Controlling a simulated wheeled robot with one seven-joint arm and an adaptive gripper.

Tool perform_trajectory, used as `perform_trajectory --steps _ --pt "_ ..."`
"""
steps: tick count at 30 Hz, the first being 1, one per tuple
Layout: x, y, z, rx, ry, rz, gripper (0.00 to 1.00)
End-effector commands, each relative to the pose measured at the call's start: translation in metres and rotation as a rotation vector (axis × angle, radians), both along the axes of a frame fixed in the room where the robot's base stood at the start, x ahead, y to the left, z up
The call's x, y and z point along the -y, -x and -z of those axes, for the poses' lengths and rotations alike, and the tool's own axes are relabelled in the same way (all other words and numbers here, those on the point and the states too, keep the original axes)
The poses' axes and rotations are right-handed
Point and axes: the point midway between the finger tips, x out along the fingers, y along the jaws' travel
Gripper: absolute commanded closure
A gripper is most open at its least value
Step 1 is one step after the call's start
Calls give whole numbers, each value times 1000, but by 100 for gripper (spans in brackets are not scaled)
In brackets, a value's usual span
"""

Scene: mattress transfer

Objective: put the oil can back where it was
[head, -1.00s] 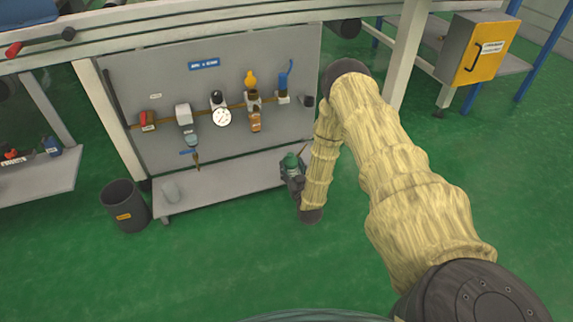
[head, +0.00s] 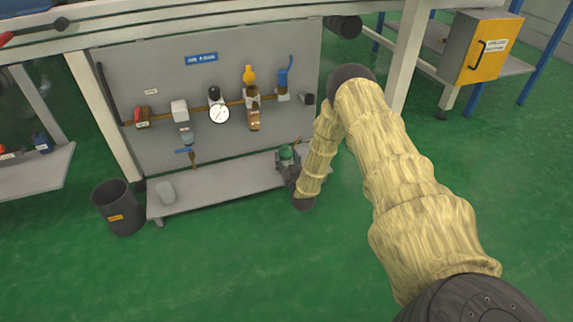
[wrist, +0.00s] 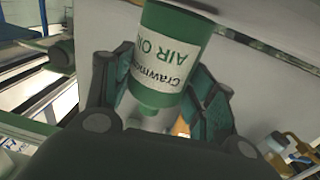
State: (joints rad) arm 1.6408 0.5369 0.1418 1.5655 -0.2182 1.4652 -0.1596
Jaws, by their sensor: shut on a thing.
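The oil can is green with a white label reading "AIR OIL" and shows large in the wrist view (wrist: 168,60). My gripper (wrist: 160,95) is shut on it, with one finger on each side of its body. My arm hides part of that end. I cannot tell whether the can's base touches the shelf.
A grey panel (head: 140,80) with a gauge (head: 219,114), valves and a brass pipe stands behind the shelf. The middle of the shelf is bare.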

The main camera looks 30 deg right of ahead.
Motion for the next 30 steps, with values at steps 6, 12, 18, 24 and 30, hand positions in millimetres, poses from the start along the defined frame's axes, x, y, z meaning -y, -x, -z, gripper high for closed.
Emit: perform_trajectory --steps 6,12,18,24,30 --pt "0 -1 5 2 0 0 78" --pt "0 0 6 2 0 0 78" --pt "0 0 8 0 -1 0 22" --pt "0 0 8 1 -1 0 22" --pt "0 1 4 0 -1 0 22"
